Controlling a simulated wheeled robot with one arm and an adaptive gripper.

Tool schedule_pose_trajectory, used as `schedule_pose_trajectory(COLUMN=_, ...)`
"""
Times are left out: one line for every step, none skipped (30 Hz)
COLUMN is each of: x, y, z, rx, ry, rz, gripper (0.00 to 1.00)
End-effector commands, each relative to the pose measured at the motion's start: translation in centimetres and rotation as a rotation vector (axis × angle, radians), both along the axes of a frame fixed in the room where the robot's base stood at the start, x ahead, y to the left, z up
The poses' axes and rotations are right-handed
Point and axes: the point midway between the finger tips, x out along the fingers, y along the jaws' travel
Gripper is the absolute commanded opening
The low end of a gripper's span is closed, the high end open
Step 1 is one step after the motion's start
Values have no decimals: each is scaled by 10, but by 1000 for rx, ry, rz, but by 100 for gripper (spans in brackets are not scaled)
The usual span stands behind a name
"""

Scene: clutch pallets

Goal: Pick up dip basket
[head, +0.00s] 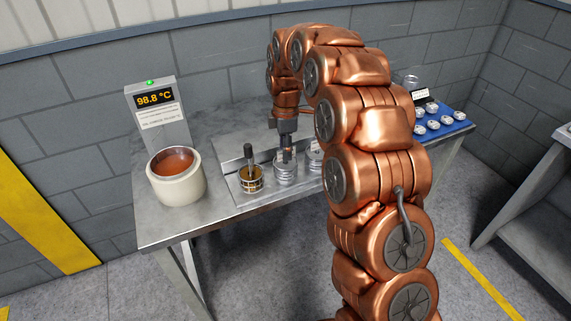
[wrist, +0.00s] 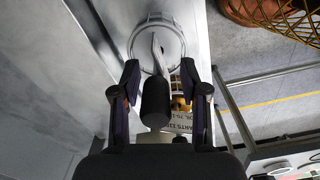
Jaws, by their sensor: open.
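A brass-coloured round basket (head: 249,185) with an upright black handle stands on the metal bench, right of the heated pot. My gripper (head: 287,156) points down just right of it, over a silver, ring-stacked round piece (head: 285,176). In the wrist view my gripper (wrist: 163,105) is open, with its two fingers on either side of a black handle (wrist: 156,100). A bent metal rod runs from this handle to a silver ring (wrist: 160,28). I cannot tell which piece in the head view this handle belongs to. No grip shows.
A cream pot (head: 177,187) of orange-brown liquid stands at the bench's left, before a temperature display (head: 155,100) reading 98.8 °C. Another silver piece (head: 314,156) is partly hidden by my arm. A blue tray (head: 448,126) with several small metal parts lies at the right.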

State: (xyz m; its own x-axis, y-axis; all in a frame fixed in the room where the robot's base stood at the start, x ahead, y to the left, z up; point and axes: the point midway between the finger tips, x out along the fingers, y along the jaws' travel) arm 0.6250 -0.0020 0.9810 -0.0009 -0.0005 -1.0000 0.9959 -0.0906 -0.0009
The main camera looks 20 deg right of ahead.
Motion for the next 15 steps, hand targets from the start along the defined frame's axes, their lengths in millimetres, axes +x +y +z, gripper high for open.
schedule_pose_trajectory(x=-1, y=0, z=-4, rx=0, ry=2, rz=0, gripper=44)
schedule_pose_trajectory(x=-1, y=0, z=-7, rx=0, ry=2, rz=0, gripper=44)
schedule_pose_trajectory(x=-1, y=0, z=-9, rx=0, ry=3, rz=0, gripper=44)
schedule_pose_trajectory(x=-1, y=0, z=-11, rx=0, ry=2, rz=0, gripper=44)
schedule_pose_trajectory(x=-1, y=0, z=-11, rx=0, ry=2, rz=0, gripper=44)
schedule_pose_trajectory(x=-1, y=0, z=-11, rx=0, ry=1, rz=0, gripper=44)
schedule_pose_trajectory(x=-1, y=0, z=-11, rx=0, ry=1, rz=0, gripper=44)
schedule_pose_trajectory(x=-1, y=0, z=-11, rx=0, ry=0, rz=0, gripper=44)
schedule_pose_trajectory(x=-1, y=0, z=-11, rx=0, ry=0, rz=0, gripper=44)
schedule_pose_trajectory(x=-1, y=0, z=-11, rx=0, ry=0, rz=0, gripper=43)
schedule_pose_trajectory(x=-1, y=0, z=-11, rx=0, ry=0, rz=0, gripper=40)
schedule_pose_trajectory(x=-1, y=0, z=-11, rx=0, ry=0, rz=0, gripper=36)
schedule_pose_trajectory(x=0, y=0, z=-11, rx=0, ry=0, rz=0, gripper=33)
schedule_pose_trajectory(x=0, y=0, z=-11, rx=0, ry=0, rz=0, gripper=30)
schedule_pose_trajectory(x=0, y=0, z=-11, rx=0, ry=0, rz=0, gripper=25)
